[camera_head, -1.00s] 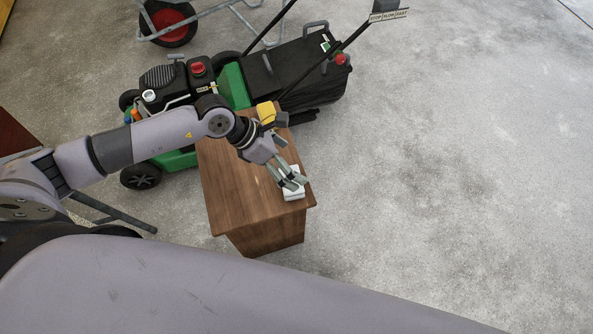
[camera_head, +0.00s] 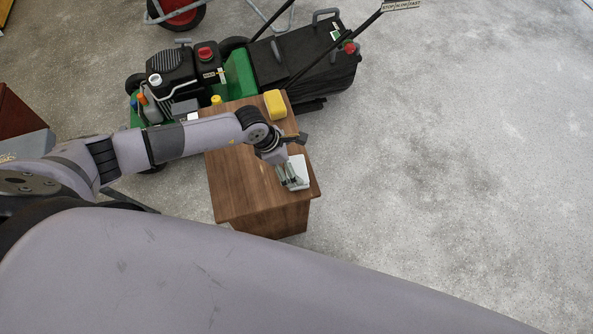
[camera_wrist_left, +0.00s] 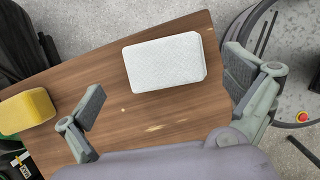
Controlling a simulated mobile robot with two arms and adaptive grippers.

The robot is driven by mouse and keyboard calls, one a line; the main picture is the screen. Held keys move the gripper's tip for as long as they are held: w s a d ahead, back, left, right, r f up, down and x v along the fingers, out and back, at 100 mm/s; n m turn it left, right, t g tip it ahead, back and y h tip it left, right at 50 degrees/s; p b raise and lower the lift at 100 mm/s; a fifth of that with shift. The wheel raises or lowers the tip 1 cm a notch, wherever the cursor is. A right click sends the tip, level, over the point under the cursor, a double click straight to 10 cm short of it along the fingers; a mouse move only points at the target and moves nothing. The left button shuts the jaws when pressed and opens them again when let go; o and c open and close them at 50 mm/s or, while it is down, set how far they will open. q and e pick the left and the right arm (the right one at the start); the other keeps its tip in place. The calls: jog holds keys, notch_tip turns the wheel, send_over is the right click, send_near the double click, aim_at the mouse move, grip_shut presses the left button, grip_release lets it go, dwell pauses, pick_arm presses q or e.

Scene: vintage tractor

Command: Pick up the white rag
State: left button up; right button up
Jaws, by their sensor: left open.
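The white rag (camera_head: 299,171) is a folded, pale block lying flat on the wooden cabinet top (camera_head: 239,183), near its right edge. My left gripper (camera_head: 287,178) is over the rag's left side in the head view and hides part of it. In the left wrist view the rag (camera_wrist_left: 165,62) lies ahead of the fingers, with bare wood around it. The left gripper (camera_wrist_left: 165,100) is open there, one finger on each side, and holds nothing. I cannot tell how high the fingertips are above the wood. My right gripper is not in view.
A yellow sponge-like block (camera_head: 275,104) lies at the far edge of the cabinet top; it also shows in the left wrist view (camera_wrist_left: 27,110). A green and black lawn mower (camera_head: 238,75) stands just behind the cabinet. The concrete floor (camera_head: 450,190) on the right is clear.

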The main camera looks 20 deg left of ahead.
aim_at(296, 169)
pick_arm(q)
jog(key=x, duration=0.5)
jog(key=shift+s+f, duration=0.15)
jog(key=shift+s, duration=0.1)
jog(key=shift+c, duration=0.2)
jog(key=c, duration=1)
